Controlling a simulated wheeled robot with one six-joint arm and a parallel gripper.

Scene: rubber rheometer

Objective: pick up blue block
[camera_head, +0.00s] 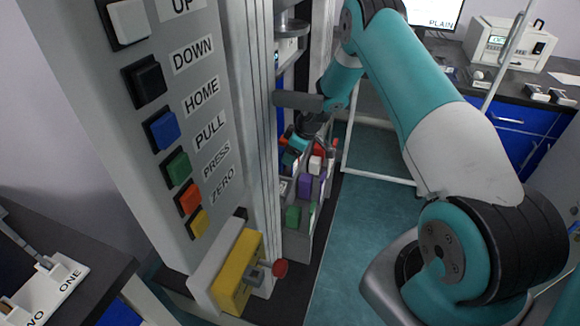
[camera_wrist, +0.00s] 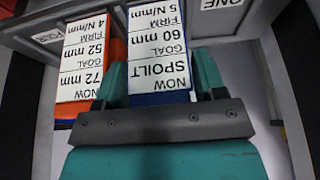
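The blue block (camera_wrist: 158,98) is in the wrist view. Most of its face is covered by a white label reading NOW SPOILT, GOAL 60 mm, FIRM 5 N/mm, and a blue edge shows below it. My gripper (camera_wrist: 160,84) has one teal finger on each side of this block. The fingers lie close along its sides, and I cannot tell whether they press on it. In the head view my gripper (camera_head: 297,152) is low in the rack beside the machine, and the blue block cannot be made out there.
An orange block (camera_wrist: 118,48) with a 72 mm label stands close left of the blue block. The rack (camera_head: 297,240) also holds purple (camera_head: 305,187) and green (camera_head: 293,216) blocks. The machine's button panel (camera_head: 170,130) rises at left. Teal floor (camera_head: 365,235) lies open to the right.

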